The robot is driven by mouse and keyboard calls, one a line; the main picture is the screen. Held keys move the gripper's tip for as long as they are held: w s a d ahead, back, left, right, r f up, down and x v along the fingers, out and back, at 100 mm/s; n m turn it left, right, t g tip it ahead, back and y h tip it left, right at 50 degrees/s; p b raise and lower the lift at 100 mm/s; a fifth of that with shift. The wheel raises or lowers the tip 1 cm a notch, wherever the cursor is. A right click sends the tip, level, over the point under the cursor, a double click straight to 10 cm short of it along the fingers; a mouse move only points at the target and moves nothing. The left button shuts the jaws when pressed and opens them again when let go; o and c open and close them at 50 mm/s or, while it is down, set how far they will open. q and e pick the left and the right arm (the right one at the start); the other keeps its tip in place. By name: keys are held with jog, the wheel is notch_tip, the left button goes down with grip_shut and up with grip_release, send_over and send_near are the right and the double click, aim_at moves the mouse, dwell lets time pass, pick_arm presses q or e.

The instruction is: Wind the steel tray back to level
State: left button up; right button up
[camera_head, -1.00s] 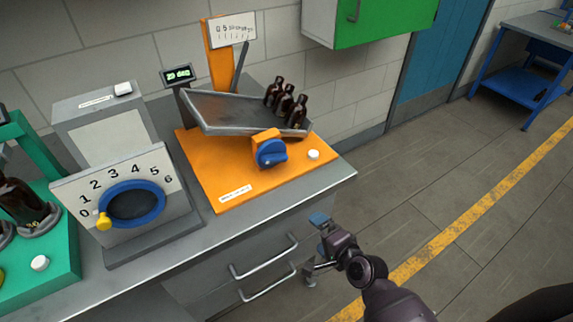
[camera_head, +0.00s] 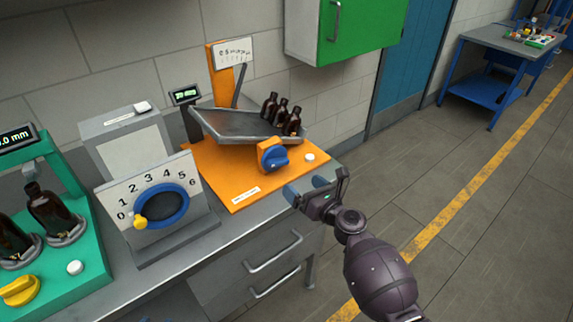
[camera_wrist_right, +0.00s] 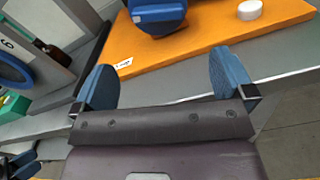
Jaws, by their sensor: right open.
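The steel tray (camera_head: 238,126) stands tilted above an orange base (camera_head: 222,177), its right end lower in the head view. Several amber bottles (camera_head: 282,113) stand close together at its right end. A blue knob (camera_head: 275,158) on an orange block sits at the base's front; it also shows at the top of the right wrist view (camera_wrist_right: 157,12). A small display (camera_head: 186,95) beside the tray is too small to read surely. My right gripper (camera_head: 306,188) is open and empty, short of the knob, near the bench's front edge.
A numbered dial with a blue ring (camera_head: 162,207) and a green stand (camera_head: 60,270) holding amber bottles are on the left. A white button (camera_head: 310,157) is right of the knob. Drawer handles (camera_head: 273,252) stick out below the bench (camera_head: 215,235).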

aim_at(281, 165)
jog(key=shift+w+a+r+m, duration=0.25)
jog(key=shift+w+r+m, duration=0.15)
jog(key=shift+w+m, duration=0.1)
jog(key=b+x, duration=0.2)
jog(key=x, duration=0.6)
jog(key=shift+w+a+b, duration=0.25)
jog(key=shift+w+b, duration=0.05)
jog(key=shift+b, duration=0.1)
jog(key=shift+b+x, duration=0.3)
jog(key=shift+x, duration=0.55)
jog(key=shift+c, duration=0.2)
jog(key=c, duration=0.5)
jog(key=shift+c, duration=0.3)
